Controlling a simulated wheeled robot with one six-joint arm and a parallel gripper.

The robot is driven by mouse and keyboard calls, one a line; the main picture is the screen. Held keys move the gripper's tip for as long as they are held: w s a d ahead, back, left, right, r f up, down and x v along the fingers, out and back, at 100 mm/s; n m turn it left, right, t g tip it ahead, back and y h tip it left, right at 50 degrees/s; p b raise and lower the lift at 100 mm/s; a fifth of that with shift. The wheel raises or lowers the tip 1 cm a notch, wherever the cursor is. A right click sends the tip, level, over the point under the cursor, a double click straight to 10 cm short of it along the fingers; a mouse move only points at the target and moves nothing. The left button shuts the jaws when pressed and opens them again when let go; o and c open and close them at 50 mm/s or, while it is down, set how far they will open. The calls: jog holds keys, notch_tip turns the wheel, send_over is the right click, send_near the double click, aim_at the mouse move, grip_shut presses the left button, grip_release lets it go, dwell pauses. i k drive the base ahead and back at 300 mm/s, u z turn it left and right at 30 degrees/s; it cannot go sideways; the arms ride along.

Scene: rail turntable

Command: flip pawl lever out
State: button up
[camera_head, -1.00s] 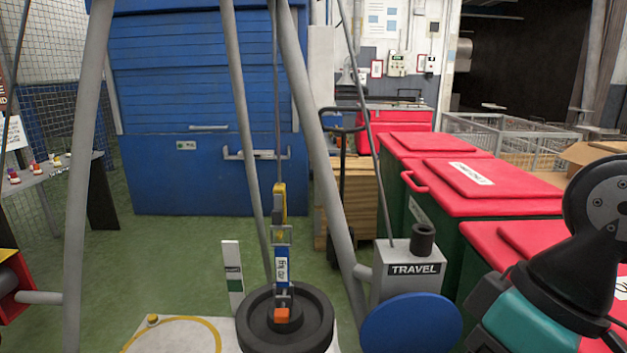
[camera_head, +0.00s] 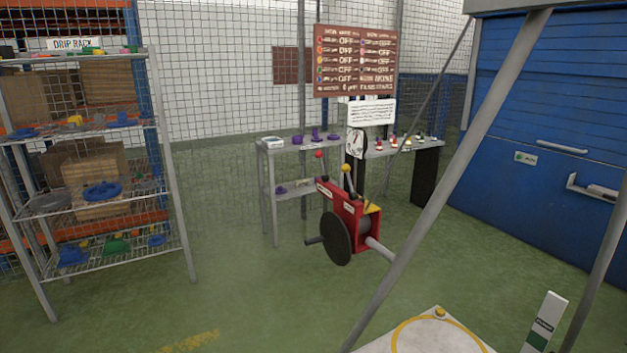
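A red winch-like unit (camera_head: 345,212) is in the middle of the head view, mounted by a grey tripod leg. A dark round disc (camera_head: 336,239) is on its left side and a grey bar (camera_head: 380,252) sticks out at its lower right. Labels on the unit are too small to read, so I cannot tell which lever is the pawl lever. My gripper is not in view.
A wire rack (camera_head: 120,270) with coloured parts stands at the left. A grey table (camera_head: 267,150) with small items and a brown sign (camera_head: 355,60) are behind the unit. A tripod leg (camera_head: 450,180) slants at the right.

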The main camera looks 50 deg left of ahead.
aim_at(346, 167)
jog(key=u, duration=2.45)
jog(key=i, duration=0.85)
jog(key=u, duration=0.55)
jog(key=i, duration=0.7)
jog(key=z, duration=0.85)
jog(key=i, duration=0.6)
jog(key=z, duration=0.65)
